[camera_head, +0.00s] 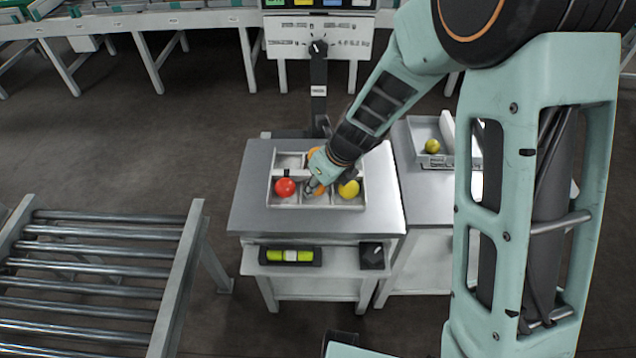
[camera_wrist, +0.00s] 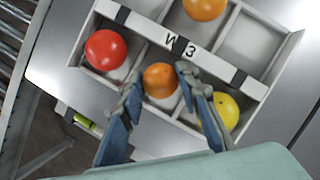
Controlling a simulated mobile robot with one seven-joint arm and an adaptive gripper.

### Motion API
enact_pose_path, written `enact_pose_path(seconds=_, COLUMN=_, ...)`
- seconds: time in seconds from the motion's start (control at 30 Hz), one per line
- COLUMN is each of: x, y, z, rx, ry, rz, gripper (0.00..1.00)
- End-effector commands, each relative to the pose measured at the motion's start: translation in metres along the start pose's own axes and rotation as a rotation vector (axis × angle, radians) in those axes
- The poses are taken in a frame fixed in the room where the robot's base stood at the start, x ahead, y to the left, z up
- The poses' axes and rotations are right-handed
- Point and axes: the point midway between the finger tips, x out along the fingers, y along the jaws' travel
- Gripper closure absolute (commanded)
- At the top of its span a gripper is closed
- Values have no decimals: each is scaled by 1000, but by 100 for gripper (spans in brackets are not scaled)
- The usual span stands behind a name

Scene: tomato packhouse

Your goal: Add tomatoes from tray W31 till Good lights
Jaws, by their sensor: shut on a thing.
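A divided tray (camera_head: 270,195) stands on the grey table; its label reads "W 3" in the wrist view. It holds a red tomato (camera_head: 285,187) at left and a yellow tomato (camera_head: 349,189) at right. Another orange tomato (camera_wrist: 204,8) sits in the far row, partly cut off in the wrist view. My gripper (camera_wrist: 160,82) reaches down into the middle near compartment, its fingers shut on an orange tomato (camera_wrist: 160,80). I cannot tell whether this tomato is off the tray floor. The sign with coloured patches (camera_head: 318,4) is cut off at the top; which lights glow is unclear.
A second tray (camera_head: 420,125) on the right table holds one yellow-green tomato (camera_head: 432,146). A green level-like bar (camera_head: 290,256) and a dark box (camera_head: 372,255) lie on the front shelf. A roller conveyor (camera_head: 90,280) stands at lower left.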

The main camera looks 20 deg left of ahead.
Motion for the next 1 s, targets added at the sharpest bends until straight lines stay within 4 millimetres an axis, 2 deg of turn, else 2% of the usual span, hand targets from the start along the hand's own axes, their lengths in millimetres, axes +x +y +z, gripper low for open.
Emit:
enact_pose_path(seconds=0.37, x=6, y=0, z=-3, rx=1, ry=0, rz=0, gripper=82)
enact_pose_path(seconds=0.4, x=6, y=0, z=-2, rx=1, ry=0, rz=0, gripper=68)
enact_pose_path(seconds=0.57, x=5, y=0, z=-2, rx=1, ry=0, rz=0, gripper=50)
enact_pose_path(seconds=0.8, x=5, y=0, z=-2, rx=0, ry=0, rz=0, gripper=50)
enact_pose_path(seconds=0.9, x=5, y=0, z=-2, rx=0, ry=0, rz=0, gripper=61)
enact_pose_path(seconds=1.0, x=5, y=0, z=-2, rx=0, ry=0, rz=0, gripper=61)
